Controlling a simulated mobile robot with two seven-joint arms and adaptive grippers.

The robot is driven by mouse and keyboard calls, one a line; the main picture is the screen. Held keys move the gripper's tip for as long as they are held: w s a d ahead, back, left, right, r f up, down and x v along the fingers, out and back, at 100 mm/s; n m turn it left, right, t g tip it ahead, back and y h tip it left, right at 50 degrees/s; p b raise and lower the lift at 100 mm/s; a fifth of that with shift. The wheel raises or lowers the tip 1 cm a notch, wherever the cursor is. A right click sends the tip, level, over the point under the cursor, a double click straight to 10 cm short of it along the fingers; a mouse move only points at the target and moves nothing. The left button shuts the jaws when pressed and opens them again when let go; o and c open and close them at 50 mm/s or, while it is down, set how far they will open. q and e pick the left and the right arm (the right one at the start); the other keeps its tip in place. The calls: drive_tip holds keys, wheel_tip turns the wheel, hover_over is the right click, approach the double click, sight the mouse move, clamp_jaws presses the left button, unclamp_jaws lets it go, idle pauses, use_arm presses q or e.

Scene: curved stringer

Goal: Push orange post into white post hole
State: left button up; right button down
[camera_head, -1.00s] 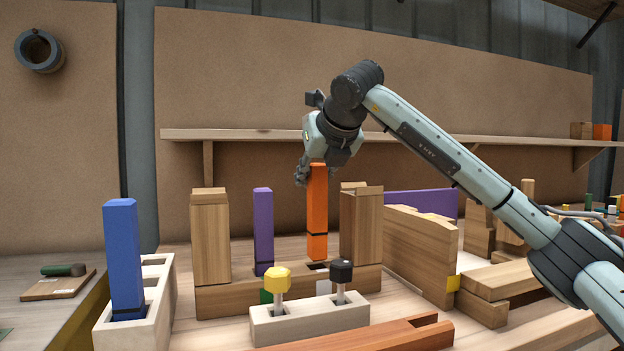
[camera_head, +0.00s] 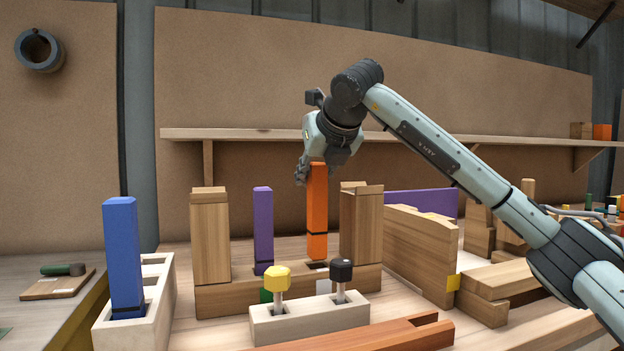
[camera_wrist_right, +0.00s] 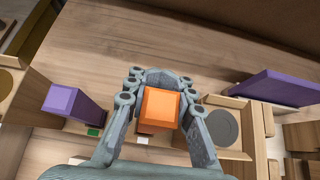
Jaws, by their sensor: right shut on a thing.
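The orange post (camera_head: 317,212) stands upright over the wooden base (camera_head: 220,302), between two wooden uprights. Its lower end is at or just above a dark hole beside the white marker (camera_head: 323,287); I cannot tell how far it is in. My right gripper (camera_head: 306,171) is at the post's top, pointing down. In the right wrist view, the fingers of the right gripper (camera_wrist_right: 160,95) are on both sides of the orange post's top (camera_wrist_right: 160,106), shut on it. The white marker also shows in the right wrist view (camera_wrist_right: 142,139). My left gripper is out of view.
A purple post (camera_head: 263,230) stands in the same base to the left, by a green marker (camera_head: 266,296). A pale block (camera_head: 310,321) with yellow and black knobs stands in front. A blue post (camera_head: 124,255) stands in a white rack (camera_head: 160,300) at left. A shelf (camera_head: 240,134) runs behind.

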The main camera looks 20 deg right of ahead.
sight(312, 199)
drive_tip(key=shift+f+b, duration=1.75)
drive_tip(key=shift+f, duration=0.3)
drive_tip(key=c, duration=1.2)
unclamp_jaws()
drive_tip(key=v, duration=1.2)
drive_tip(key=shift+r, duration=0.15)
